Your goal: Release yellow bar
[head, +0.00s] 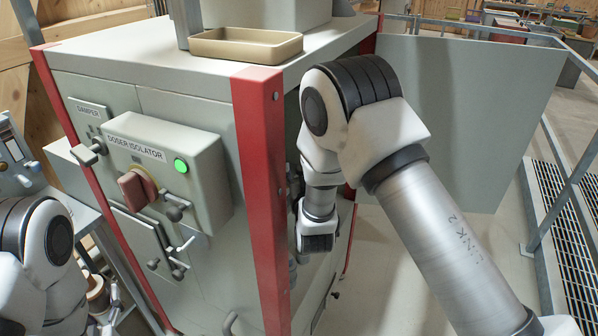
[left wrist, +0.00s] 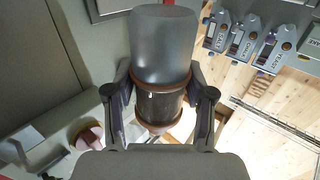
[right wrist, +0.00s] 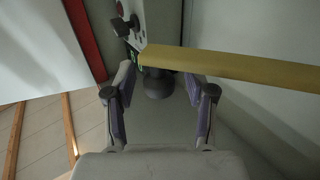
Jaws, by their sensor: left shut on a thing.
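The yellow bar (right wrist: 235,67) shows in the right wrist view. It runs from the middle to the right edge, just beyond my right gripper's fingertips. My right gripper (right wrist: 160,84) has its fingers apart, with a dark round knob (right wrist: 157,86) visible between them. Contact between fingers and bar cannot be told. In the head view the right fingers are hidden, and I cannot make out the bar. My left gripper (left wrist: 160,100) is shut on a jar (left wrist: 163,45) with a grey translucent end and a dark brown middle.
The grey machine cabinet (head: 185,95) with red corner posts (head: 262,190) stands close to my right arm. A beige tray (head: 246,57) is on its top. Its front has a doser isolator box (head: 200,160) with a green light. Several labelled dispensers (left wrist: 240,45) show in the left wrist view.

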